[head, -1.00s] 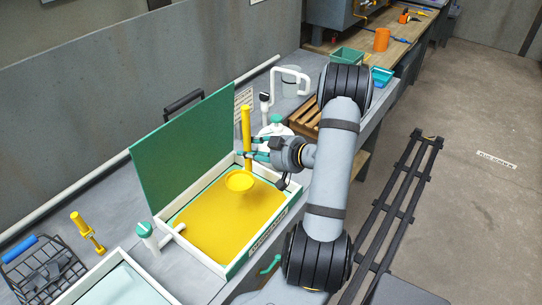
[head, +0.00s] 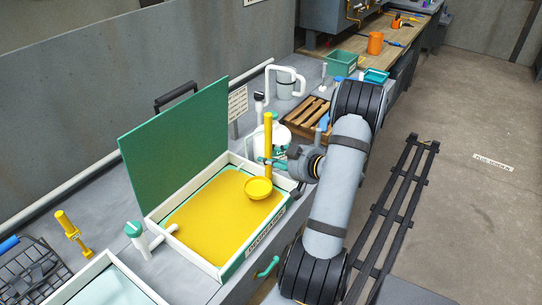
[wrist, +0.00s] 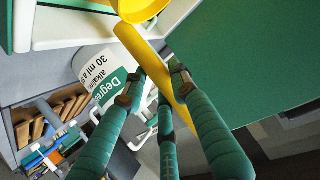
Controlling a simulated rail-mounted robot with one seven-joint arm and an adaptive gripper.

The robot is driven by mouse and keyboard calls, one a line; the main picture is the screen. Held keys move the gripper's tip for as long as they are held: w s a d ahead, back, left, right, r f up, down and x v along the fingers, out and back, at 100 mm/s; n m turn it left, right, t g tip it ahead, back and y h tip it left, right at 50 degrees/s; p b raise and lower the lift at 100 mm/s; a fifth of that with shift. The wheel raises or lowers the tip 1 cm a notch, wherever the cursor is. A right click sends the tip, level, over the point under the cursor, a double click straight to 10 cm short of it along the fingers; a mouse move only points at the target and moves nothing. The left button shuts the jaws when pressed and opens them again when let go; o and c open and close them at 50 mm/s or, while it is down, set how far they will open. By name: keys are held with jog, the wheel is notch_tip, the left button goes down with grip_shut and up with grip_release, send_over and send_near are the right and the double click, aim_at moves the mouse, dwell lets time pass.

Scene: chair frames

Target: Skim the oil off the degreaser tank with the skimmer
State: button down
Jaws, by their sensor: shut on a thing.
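The yellow skimmer (head: 268,135) is held with its long handle near upright and its round bowl at the bottom. My gripper (head: 268,162) is shut on the handle, which also shows between the green fingers in the wrist view (wrist: 157,72). The bowl is over the right end of the degreaser tank (head: 237,262), near its right wall. I cannot tell whether it touches the surface or what it holds. Yellow oil (head: 215,215) covers the visible surface of the tank. The tank's green lid (head: 175,150) stands open at the back left.
A white degreaser jug (head: 283,130) stands just behind my gripper, with a wooden crate (head: 302,117) beyond it. A wire basket (head: 35,270) is at the lower left.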

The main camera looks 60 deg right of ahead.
aim_at(265, 180)
notch_tip(265, 180, down, 6)
jog(key=b, duration=0.4)
jog(key=shift+f+b, duration=0.1)
jog(key=shift+b, duration=0.25)
jog(key=shift+s+a+f+b, duration=0.1)
jog(key=shift+a+f+b, duration=0.1)
jog(key=shift+f+b, duration=0.25)
jog(key=shift+s+a+f+b, duration=0.1)
jog(key=shift+a+f+b, duration=0.1)
jog(key=shift+f+b, duration=0.15)
jog(key=shift+w+d+f, duration=0.2)
jog(key=shift+w+d, duration=0.05)
jog(key=shift+d, duration=0.05)
jog(key=shift+r, duration=0.15)
jog(key=shift+a, duration=0.1)
jog(key=shift+w+a+r, duration=0.1)
jog(key=shift+a, duration=1.2)
notch_tip(265, 180, up, 13)
jog(key=p, duration=1.1)
